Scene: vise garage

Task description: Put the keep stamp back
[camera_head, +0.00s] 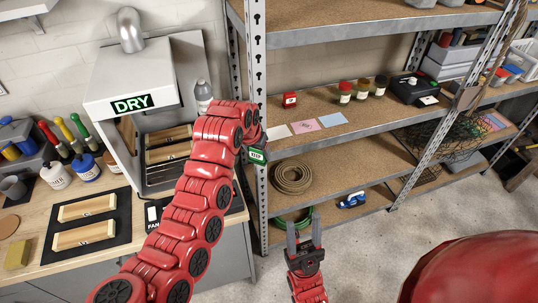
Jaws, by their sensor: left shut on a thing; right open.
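My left gripper (257,143) is at the end of the large red arm, in front of the shelf post, and its fingers are mostly hidden by the arm. It is shut on a small green block with a white label, which looks like the keep stamp (257,156); the lettering is too small to read surely. A red block with a white mark (289,99) stands on the middle shelf, to the right of and above the green one. My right gripper (303,232) is open and empty, low in front of the bottom shelf.
White, pink and blue cards (305,123) lie along the middle shelf's (390,119) front edge. Several small jars (345,92) and a black case (413,89) stand behind. Coiled rope (292,177) lies below. The dry cabinet (143,100) stands left on the workbench.

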